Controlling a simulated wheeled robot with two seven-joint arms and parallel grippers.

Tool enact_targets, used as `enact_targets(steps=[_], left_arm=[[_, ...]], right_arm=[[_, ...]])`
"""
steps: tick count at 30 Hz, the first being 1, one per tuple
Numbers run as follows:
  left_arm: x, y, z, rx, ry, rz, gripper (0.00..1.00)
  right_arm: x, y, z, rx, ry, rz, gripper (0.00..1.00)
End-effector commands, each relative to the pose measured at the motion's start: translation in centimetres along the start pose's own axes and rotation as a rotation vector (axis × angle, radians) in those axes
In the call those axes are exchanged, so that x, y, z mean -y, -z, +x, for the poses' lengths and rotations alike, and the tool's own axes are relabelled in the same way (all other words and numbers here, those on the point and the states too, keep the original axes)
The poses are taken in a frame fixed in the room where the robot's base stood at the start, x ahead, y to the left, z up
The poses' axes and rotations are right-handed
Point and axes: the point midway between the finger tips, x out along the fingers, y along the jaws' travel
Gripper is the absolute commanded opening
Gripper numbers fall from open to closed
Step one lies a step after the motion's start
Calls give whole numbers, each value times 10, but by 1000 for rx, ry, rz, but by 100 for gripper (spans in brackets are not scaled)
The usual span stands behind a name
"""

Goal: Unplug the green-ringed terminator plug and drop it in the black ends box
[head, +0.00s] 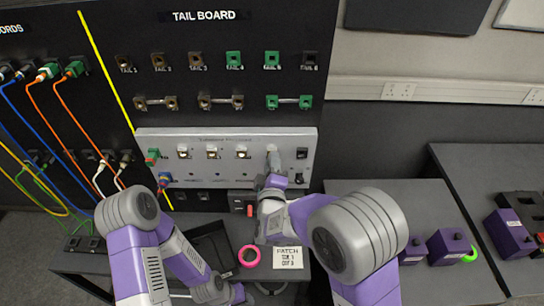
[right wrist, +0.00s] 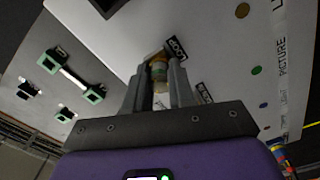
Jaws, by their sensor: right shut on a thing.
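My right gripper (head: 273,160) is up against the white panel (head: 225,142) at its right part. In the right wrist view, the two fingers of my right gripper (right wrist: 160,82) are shut on a small plug (right wrist: 159,70) with a greenish, brass-coloured ring, beside a LOOP label. The plug's tip is at the panel face; whether it is still seated cannot be told. An open black box (head: 212,248), probably the ends box, lies below the panel, partly hidden by my left arm. My left gripper (head: 232,294) is low at the bottom edge; its jaws are not clear.
A pink ring (head: 249,256) and a PATCH card (head: 288,257) lie on the bench near the box. Orange and blue cables (head: 62,125) hang at the left. Purple blocks (head: 450,246) stand on the right bench. The TAIL BOARD (head: 205,60) carries several sockets above.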

Motion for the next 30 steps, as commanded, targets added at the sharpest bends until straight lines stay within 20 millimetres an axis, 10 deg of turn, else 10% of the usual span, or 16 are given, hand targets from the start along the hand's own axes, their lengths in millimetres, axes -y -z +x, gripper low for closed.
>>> enact_targets(steps=[30], left_arm=[[-11, -1, -30, 0, 0, 0, 45]], right_arm=[[-2, 1, 0, 0, 0, -316, 0]])
